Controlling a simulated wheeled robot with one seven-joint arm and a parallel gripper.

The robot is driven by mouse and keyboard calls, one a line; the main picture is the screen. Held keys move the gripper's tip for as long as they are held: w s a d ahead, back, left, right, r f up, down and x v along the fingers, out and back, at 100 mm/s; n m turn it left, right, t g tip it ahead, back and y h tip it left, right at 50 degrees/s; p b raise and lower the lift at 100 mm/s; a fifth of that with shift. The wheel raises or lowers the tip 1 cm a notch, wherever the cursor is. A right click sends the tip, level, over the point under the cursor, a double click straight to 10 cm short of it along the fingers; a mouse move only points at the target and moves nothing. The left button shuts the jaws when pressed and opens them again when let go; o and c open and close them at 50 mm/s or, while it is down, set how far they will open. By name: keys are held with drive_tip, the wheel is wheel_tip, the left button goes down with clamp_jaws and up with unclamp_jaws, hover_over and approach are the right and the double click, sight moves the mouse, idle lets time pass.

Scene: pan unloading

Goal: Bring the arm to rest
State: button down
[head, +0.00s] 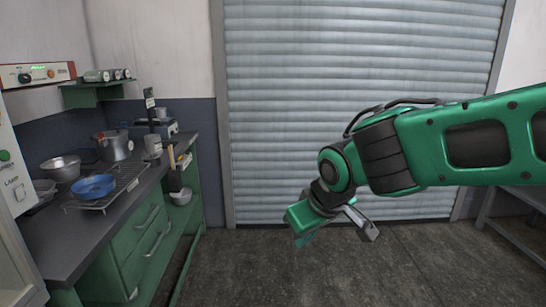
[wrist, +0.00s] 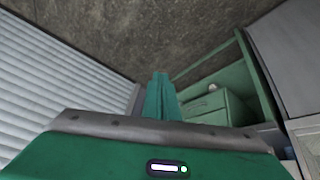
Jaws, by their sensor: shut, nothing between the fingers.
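My green arm reaches in from the right in the head view, in front of the rolling shutter. My gripper (head: 304,238) hangs at its end, pointing down over open floor, well to the right of the counter. In the wrist view my gripper's fingers (wrist: 160,95) are together, with nothing seen between them. The gripper touches nothing.
A dark counter (head: 95,215) on green drawers runs along the left. A blue pan (head: 93,187) sits on a wire rack there, near a steel bowl (head: 61,168) and a pot (head: 114,147). A metal shutter (head: 290,120) is behind. The floor (head: 240,270) between is clear.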

drive_tip(key=s+d+f+m+g+h, duration=0.1)
drive_tip(key=s+d+m, duration=0.2)
drive_tip(key=d, duration=0.8)
drive_tip(key=s+d+f+m+g+h, duration=0.1)
drive_tip(key=s+d+m+h, duration=0.15)
drive_tip(key=d, duration=0.85)
drive_tip(key=s+d+f+m+g+y, duration=0.1)
drive_tip(key=s+d+m, duration=0.2)
drive_tip(key=s+d, duration=0.3)
drive_tip(key=s+d+f+m+g, duration=0.2)
drive_tip(key=s+d+m, duration=0.2)
drive_tip(key=s, duration=0.7)
drive_tip(key=shift+d+y, duration=0.35)
drive_tip(key=shift+d, duration=0.85)
drive_tip(key=shift+s+d+f+m, duration=0.1)
drive_tip(key=shift+d+m, duration=0.05)
drive_tip(key=shift+m, duration=0.1)
